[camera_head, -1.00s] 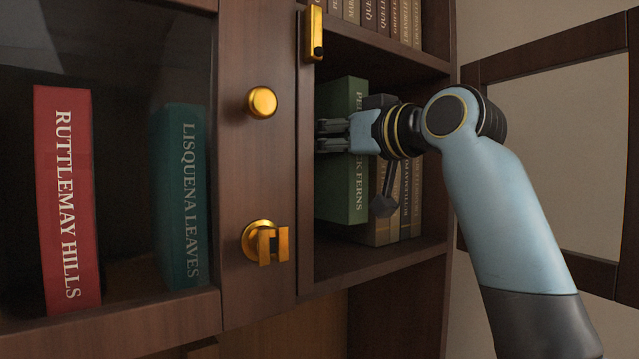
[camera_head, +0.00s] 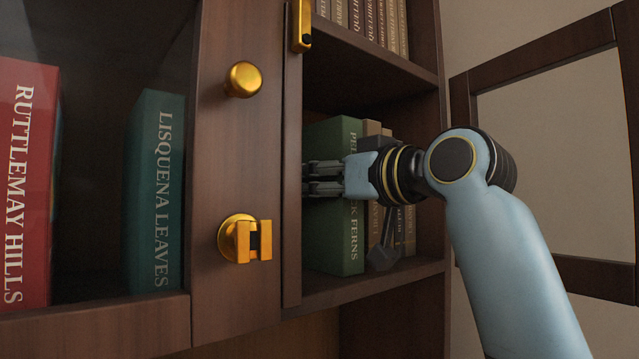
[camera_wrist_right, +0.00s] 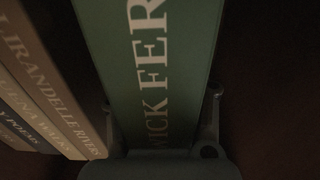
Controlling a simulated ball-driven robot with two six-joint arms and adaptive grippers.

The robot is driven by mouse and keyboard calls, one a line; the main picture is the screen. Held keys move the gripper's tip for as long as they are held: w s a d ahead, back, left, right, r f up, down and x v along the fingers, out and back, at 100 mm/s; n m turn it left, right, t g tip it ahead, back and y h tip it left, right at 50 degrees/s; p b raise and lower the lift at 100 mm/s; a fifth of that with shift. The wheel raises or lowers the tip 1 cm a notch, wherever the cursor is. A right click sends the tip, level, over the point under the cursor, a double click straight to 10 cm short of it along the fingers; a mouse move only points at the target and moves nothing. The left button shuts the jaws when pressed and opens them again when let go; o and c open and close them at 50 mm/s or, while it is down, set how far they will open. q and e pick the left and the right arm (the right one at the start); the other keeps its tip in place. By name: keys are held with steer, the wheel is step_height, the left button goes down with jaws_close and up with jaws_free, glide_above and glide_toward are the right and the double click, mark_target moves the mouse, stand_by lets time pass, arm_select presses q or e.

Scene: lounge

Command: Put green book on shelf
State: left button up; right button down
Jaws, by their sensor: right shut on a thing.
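The green book (camera_head: 342,242) stands upright inside the open right section of the cabinet, its spine facing out. It is at the left of a row of tan and brown books. My right gripper (camera_head: 322,178) reaches in from the right and is shut on the green book across its spine. In the right wrist view the green book (camera_wrist_right: 150,65) fills the middle between the fingers (camera_wrist_right: 160,120). The shelf board (camera_head: 385,281) runs beneath the book. The gripper hides the middle of the spine. My left gripper is not in view.
Tan books (camera_wrist_right: 45,85) stand right of the green book in the head view. The open door (camera_head: 465,120) is at the right. Behind glass at the left stand a red book (camera_head: 25,190) and a teal book (camera_head: 155,200). Brass knob (camera_head: 243,79) and latch (camera_head: 245,239) protrude.

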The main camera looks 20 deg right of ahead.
steer(key=c, duration=0.8)
jaws_free()
steer(key=shift+w+f, duration=0.1)
steer(key=shift+w, duration=0.1)
steer(key=shift+c, duration=0.2)
steer(key=shift+r, duration=0.2)
arm_select(q)
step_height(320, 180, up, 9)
steer(key=p, duration=0.9)
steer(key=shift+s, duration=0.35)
arm_select(e)
steer(key=v, duration=1.2)
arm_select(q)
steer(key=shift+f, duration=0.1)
arm_select(e)
steer(key=shift+f, duration=0.15)
